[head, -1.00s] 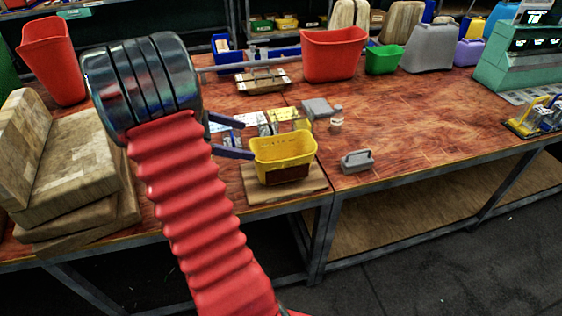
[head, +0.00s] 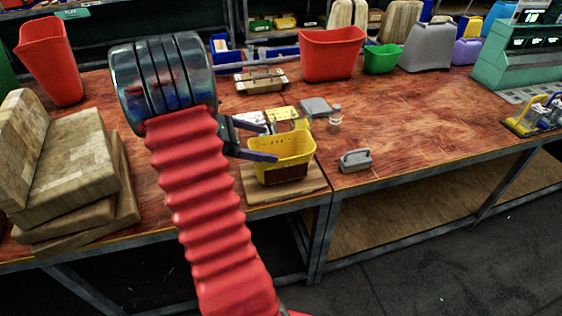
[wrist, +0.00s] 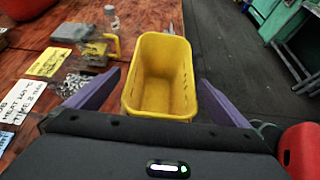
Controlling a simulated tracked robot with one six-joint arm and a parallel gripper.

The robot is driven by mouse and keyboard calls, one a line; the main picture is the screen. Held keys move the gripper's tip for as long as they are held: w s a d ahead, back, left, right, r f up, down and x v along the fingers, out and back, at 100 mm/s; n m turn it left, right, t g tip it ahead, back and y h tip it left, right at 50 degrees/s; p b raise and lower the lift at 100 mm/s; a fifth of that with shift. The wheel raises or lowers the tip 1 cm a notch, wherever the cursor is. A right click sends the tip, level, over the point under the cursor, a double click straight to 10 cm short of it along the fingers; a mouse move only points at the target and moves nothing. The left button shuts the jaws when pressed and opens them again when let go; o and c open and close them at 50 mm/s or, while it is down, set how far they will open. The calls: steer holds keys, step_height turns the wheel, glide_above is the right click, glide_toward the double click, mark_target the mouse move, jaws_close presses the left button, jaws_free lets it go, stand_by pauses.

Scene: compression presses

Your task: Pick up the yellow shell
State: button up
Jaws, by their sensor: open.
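The yellow shell (head: 284,160) is an open-topped yellow bin standing on a wooden board (head: 310,187) near the front edge of the table. My gripper (head: 275,142) is open, its purple fingers reaching right toward the shell from its left. In the wrist view the shell (wrist: 163,72) lies upright between the two spread fingers of my gripper (wrist: 166,95), with a finger on each side. I cannot tell whether either finger touches it. The lower part of the shell is hidden behind the gripper body in the wrist view.
A grey handled block (head: 356,160) and a small clear bottle (head: 335,118) stand right of the shell. Labels and metal parts lie behind it. Wooden blocks (head: 75,165) are stacked at left. A red bin (head: 332,55) stands behind. The table's right middle is clear.

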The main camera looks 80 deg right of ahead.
mark_target(281, 147)
steer(key=shift+x, duration=0.8)
steer(key=x, duration=0.5)
steer(key=shift+s, duration=0.25)
steer(key=c, duration=1.1)
steer(key=shift+r, duration=0.15)
steer(key=shift+c, duration=0.3)
step_height(281, 147, up, 10)
